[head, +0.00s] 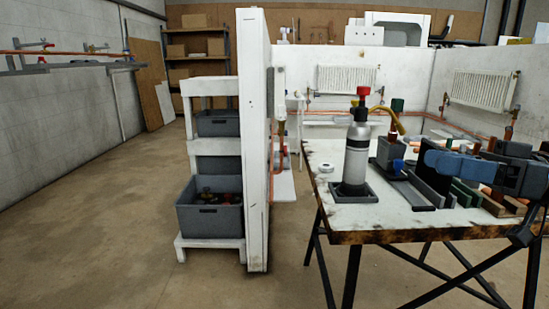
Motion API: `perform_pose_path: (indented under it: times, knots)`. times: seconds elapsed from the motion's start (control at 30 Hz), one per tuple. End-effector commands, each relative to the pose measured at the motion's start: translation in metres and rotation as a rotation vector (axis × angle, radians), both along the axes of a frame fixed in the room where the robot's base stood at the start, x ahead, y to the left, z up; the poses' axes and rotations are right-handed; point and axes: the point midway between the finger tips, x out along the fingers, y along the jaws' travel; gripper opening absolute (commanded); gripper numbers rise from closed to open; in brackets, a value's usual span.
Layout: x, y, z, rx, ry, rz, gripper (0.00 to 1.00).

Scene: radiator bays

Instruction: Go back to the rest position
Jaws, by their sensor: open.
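My gripper (436,160) shows at the right of the head view, blue and dark grey, reaching in from the right edge over the workbench (350,222). It is open. No held object shows between its fingers, though the clutter behind and below makes the fingertips hard to pick out. Dark upright holders and green and brown blocks stand on the bench just below it. Whether it touches any of them I cannot tell.
A grey gas bottle (356,152) with a red top stands on the bench, left of my gripper. A white partition (254,140) and a shelf with grey crates (210,222) stand further left. Radiators (346,79) hang behind. The floor (100,230) at left is clear.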

Motion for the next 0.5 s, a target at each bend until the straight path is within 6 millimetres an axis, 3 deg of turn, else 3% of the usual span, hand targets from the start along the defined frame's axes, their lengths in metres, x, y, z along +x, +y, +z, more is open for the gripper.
perform_pose_path:
  times: [0.17, 0.27, 0.5]
  knots:
    - [0.007, 0.019, -0.057, 0.055, 0.121, -0.128, 0.58]
    - [0.006, 0.031, -0.100, 0.086, 0.211, -0.232, 0.58]
    - [-0.018, 0.053, -0.204, 0.117, 0.398, -0.499, 0.58]
